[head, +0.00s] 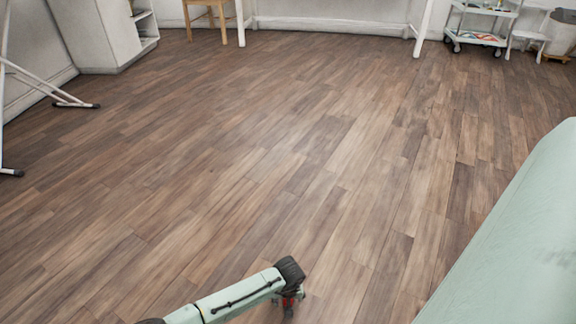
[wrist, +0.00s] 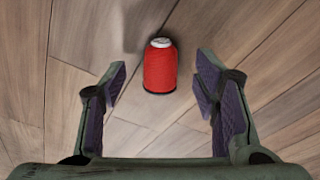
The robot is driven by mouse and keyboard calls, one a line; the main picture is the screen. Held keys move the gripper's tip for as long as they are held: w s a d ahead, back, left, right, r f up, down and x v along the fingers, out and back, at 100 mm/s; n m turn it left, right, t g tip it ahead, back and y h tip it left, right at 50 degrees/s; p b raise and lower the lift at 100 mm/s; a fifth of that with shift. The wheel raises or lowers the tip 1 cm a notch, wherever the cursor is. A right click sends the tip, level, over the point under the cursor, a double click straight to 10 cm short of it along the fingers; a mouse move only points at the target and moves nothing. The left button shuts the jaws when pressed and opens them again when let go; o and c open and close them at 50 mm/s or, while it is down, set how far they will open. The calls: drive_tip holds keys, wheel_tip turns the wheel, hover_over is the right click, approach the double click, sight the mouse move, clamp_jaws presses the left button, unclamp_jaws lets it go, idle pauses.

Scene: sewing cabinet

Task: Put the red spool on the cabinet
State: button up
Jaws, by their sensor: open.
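The red spool (wrist: 160,70) stands on the wooden floor in the wrist view, with a pale top and a dark lower rim. My gripper (wrist: 161,88) is open, its two purple-padded fingers on either side of the spool in the picture with gaps to both. I cannot tell how far below the fingertips the spool is. In the head view my gripper (head: 289,300) is small and low in the picture, and the spool cannot be made out clearly there. A white cabinet (head: 88,35) with open shelves stands at the far upper left.
The wood floor (head: 260,130) is clear over the middle. A white stand's legs (head: 65,100) are at left, a wooden stool (head: 215,15) and white table legs (head: 422,28) at the back. A wheeled cart (head: 480,25) and a grey bin (head: 562,32) stand at back right.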

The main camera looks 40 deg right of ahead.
wheel_tip(320, 180, down, 2)
drive_tip(key=shift+w+d+f, duration=0.1)
drive_tip(key=shift+w, duration=0.05)
drive_tip(key=c, duration=1.1)
drive_tip(key=shift+o, duration=0.2)
